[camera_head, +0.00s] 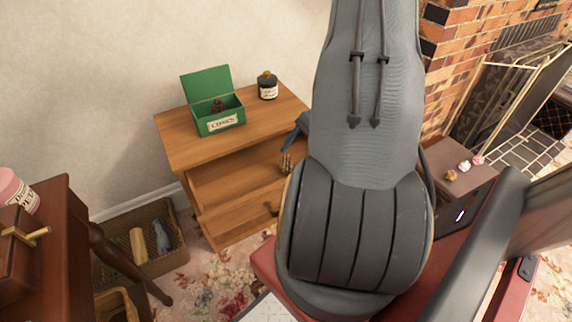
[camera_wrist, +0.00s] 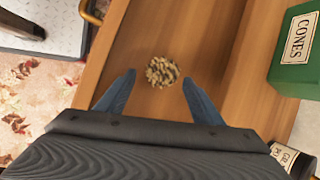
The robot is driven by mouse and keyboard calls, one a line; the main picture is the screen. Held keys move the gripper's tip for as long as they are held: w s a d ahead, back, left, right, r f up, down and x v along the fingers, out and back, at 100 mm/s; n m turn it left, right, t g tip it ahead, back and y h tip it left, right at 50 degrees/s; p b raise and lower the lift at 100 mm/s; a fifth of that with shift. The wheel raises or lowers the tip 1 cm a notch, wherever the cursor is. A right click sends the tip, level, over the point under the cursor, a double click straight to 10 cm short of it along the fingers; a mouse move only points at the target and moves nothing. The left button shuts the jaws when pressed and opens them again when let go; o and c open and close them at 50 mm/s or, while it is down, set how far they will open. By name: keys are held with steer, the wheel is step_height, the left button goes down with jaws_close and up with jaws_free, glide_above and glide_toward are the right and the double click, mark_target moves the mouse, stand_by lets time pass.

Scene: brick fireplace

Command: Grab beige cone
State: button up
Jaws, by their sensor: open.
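A beige cone (camera_wrist: 162,72), scaly and mottled with dark brown, lies on bare wood in what looks like the open drawer (camera_head: 222,187) of a wooden cabinet. It also shows in the head view (camera_head: 286,163), close to the left of my arm. My gripper (camera_wrist: 158,88) is open and empty, with its two blue fingers pointing at the cone. The cone is just beyond the fingertips, roughly centred between them, and the exact gap in depth is unclear. In the head view my arm hides most of the gripper; one blue finger (camera_head: 295,133) shows above the cone.
A green open box (camera_head: 221,124) labelled CONES, with brown cones inside, stands on the cabinet top (camera_head: 182,150). A dark jar (camera_head: 267,88) stands beside it. A wicker basket (camera_head: 165,262) is on the floor. A brick fireplace (camera_head: 462,40) is at the right.

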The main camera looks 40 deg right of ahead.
mark_target(290, 160)
steer(key=shift+x, duration=1.55)
steer(key=shift+w, duration=0.1)
steer(key=shift+c, duration=0.2)
steer(key=shift+r, duration=0.1)
steer(key=c, duration=1.1)
